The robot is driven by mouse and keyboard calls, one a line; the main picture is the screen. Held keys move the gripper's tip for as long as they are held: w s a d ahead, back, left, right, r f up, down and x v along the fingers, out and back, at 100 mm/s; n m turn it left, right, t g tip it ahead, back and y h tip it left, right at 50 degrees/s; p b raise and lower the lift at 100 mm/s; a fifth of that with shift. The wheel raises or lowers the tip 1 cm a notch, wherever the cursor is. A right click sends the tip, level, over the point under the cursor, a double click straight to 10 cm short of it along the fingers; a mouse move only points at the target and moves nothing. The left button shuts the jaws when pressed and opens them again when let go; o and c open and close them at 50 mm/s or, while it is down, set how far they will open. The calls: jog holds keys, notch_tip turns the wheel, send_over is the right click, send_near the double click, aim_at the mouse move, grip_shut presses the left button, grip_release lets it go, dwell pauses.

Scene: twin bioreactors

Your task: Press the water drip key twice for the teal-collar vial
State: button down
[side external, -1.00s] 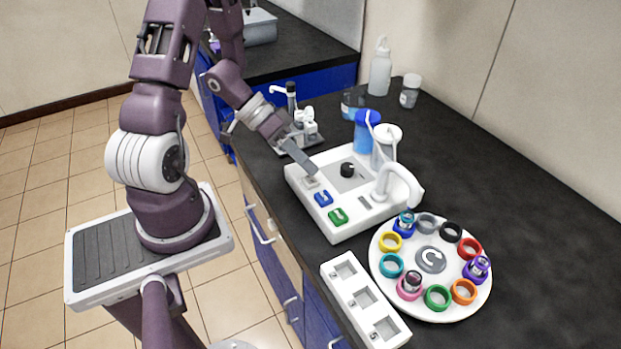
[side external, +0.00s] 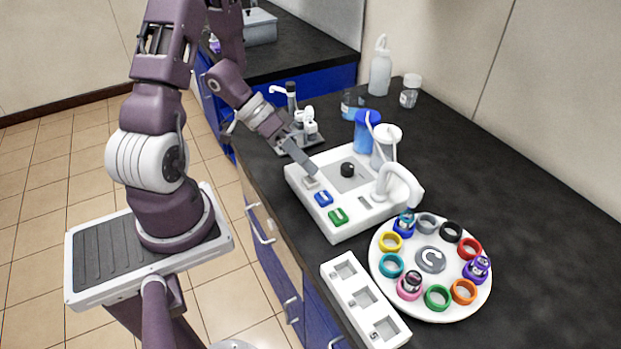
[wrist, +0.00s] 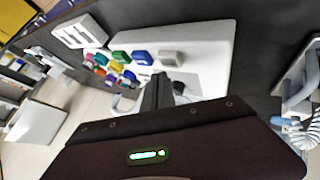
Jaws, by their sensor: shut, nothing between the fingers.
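The white dispenser (side external: 355,205) stands on the black bench. Its front row has a pale grey key (side external: 311,183), a blue key (side external: 323,198) and a green key (side external: 338,216); I cannot read their markings. My gripper (side external: 313,171) is shut and empty, its tip just above or at the grey key; contact cannot be told. In the wrist view the grey key (wrist: 171,58), blue key (wrist: 141,58) and green key (wrist: 120,58) lie beyond the dark fingers (wrist: 160,82). A vial with a teal-looking collar (side external: 406,216) stands in the blue ring of the carousel, near the spout (side external: 395,178).
The round white carousel (side external: 442,311) has several coloured rings, with other vials in the pink and purple ones. Its teal ring (side external: 390,265) looks empty. A white three-slot rack (side external: 365,300) lies at the bench's front edge. Bottles and a small instrument stand behind.

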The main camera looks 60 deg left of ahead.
aim_at(306, 178)
jog(key=shift+f, duration=0.1)
jog(key=shift+f, duration=0.3)
jog(key=shift+f, duration=0.4)
dwell(0.6)
jog(key=shift+r, duration=0.8)
jog(key=shift+r, duration=2.55)
